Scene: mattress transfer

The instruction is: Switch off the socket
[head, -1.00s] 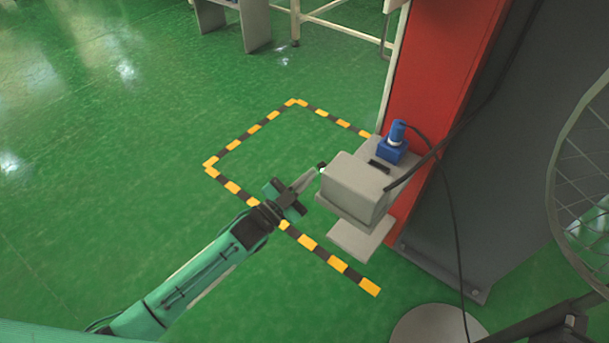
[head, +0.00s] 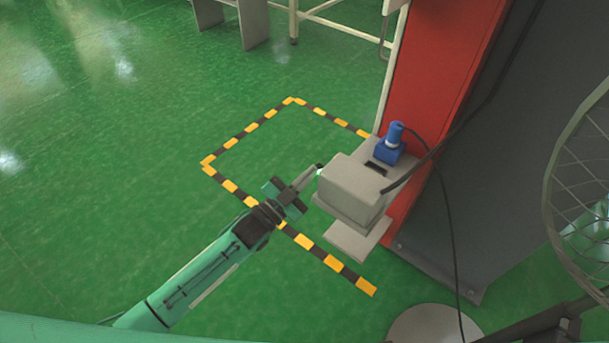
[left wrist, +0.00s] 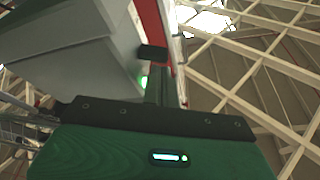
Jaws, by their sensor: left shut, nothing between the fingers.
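The socket appears as a grey box (head: 352,190) beside the red column, with a blue plug (head: 391,146) standing at its back. A small green light shows at the box's left edge, by my left gripper's tip. My left gripper (head: 318,170) is shut and empty, its tip close to the left side of the box; I cannot tell whether it touches. In the left wrist view, the shut fingers (left wrist: 154,55) point up beside the grey box (left wrist: 80,65), with a green glow between them and it. My right gripper is not in view.
A red column (head: 430,85) and a dark grey panel (head: 490,140) stand behind the socket. A black cable runs down on the right. A wire-mesh guard (head: 585,170) is at the right edge. The green floor (head: 110,150) on the left is clear, with yellow-black tape.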

